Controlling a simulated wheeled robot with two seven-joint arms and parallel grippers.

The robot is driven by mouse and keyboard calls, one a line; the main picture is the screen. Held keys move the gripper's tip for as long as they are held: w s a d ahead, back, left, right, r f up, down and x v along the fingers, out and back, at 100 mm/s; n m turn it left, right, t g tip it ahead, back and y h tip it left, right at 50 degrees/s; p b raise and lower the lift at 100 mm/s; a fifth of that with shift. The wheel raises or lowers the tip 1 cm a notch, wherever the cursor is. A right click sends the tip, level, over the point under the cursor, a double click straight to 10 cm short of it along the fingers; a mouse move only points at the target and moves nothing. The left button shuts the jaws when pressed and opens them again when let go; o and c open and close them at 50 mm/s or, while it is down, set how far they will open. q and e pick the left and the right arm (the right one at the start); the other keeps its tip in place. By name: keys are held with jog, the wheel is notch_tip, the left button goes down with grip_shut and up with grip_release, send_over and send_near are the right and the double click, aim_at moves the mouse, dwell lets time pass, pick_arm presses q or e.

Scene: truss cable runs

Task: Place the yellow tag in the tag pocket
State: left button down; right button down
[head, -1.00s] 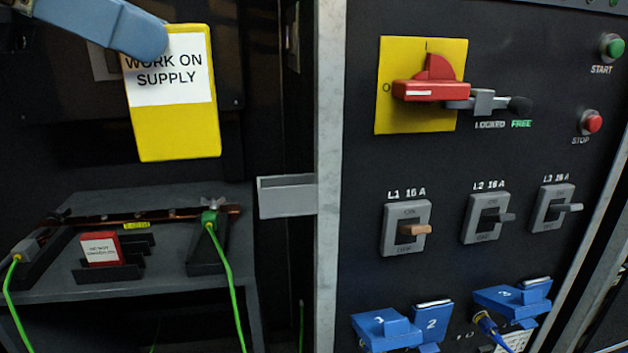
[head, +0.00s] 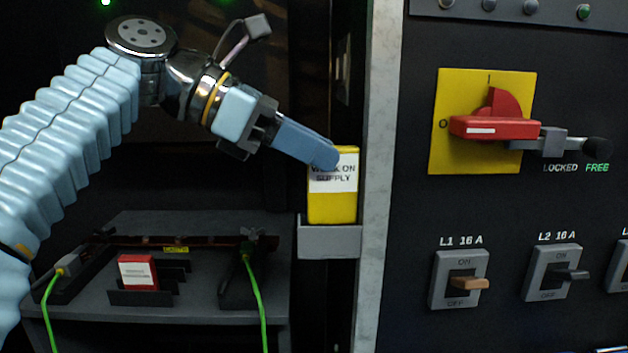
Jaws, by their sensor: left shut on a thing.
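The yellow tag (head: 333,207) with a white "WORK ON SUPPLY" label stands upright at the grey tag pocket (head: 329,242), which is fixed beside the metal cabinet post. The tag's lower edge meets the pocket's top rim; whether its bottom is inside cannot be told exactly. My left gripper (head: 326,158) comes in from the left and is shut on the tag's upper part. Its blue fingers cover the tag's top left corner and part of the lettering. My right gripper is not in view.
A panel on the right carries a red rotary switch (head: 495,127) on a yellow plate and breakers such as L1 (head: 459,279). A grey shelf (head: 200,310) at lower left holds a red block (head: 138,272) and green cables. A metal post (head: 384,180) stands just right of the pocket.

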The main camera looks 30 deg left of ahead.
aim_at(313, 222)
pick_arm(q)
jog(key=shift+w+f+b, duration=0.2)
jog(key=shift+f+b, duration=0.45)
jog(key=shift+f, duration=1.05)
jog(key=shift+f, duration=0.15)
jog(key=c, duration=1)
grip_release()
jog(key=shift+r, duration=0.25)
jog(key=p+v, duration=0.2)
jog(key=v, duration=1)
jog(key=shift+s+f+p, duration=0.1)
jog(key=shift+f+p, duration=0.05)
jog(key=shift+p, duration=0.2)
